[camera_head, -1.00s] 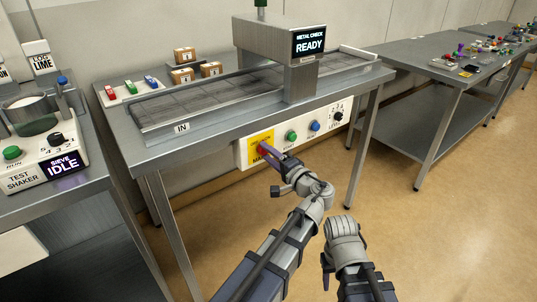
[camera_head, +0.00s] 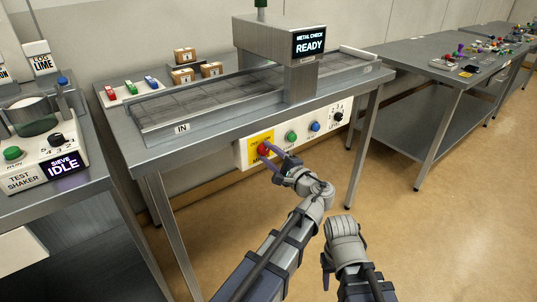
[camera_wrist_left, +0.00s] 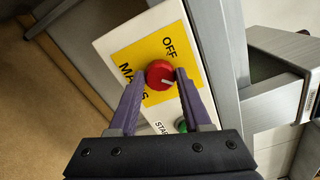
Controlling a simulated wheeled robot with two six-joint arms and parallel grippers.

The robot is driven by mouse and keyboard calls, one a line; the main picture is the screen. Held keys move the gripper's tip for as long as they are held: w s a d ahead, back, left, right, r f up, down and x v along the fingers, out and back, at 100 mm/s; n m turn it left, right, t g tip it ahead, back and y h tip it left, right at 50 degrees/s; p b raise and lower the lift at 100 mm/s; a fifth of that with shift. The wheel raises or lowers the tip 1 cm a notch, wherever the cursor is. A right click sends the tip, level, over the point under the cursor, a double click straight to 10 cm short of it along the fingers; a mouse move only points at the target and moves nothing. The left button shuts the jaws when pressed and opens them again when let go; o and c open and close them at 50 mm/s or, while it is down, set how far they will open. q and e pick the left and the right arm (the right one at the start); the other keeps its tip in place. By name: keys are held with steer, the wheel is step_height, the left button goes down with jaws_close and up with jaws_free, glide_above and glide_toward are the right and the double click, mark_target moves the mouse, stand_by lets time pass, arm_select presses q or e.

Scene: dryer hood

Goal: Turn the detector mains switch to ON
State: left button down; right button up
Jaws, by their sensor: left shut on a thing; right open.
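The detector mains switch is a red round knob (camera_head: 263,149) on a yellow plate (camera_head: 255,140) at the left end of the white control panel under the detector table. In the left wrist view the red knob (camera_wrist_left: 159,74) sits between the purple fingers, with a white pointer line toward the lower right, away from the OFF label (camera_wrist_left: 170,47). No ON label is readable. My left gripper (camera_wrist_left: 160,80) is shut on the knob. My right gripper (camera_head: 327,268) is open, low in front of the table and away from the panel; its fingers are only partly visible.
A green button (camera_head: 291,136), a blue button (camera_head: 315,126) and a black level dial (camera_head: 338,116) are on the same panel. The detector display (camera_head: 310,42) reads METAL CHECK READY. A test shaker (camera_head: 50,165) stands at the left. The floor at the right is open.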

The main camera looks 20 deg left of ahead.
stand_by(0.3)
arm_select(q)
steer(key=shift+c, duration=1.7)
jaws_free()
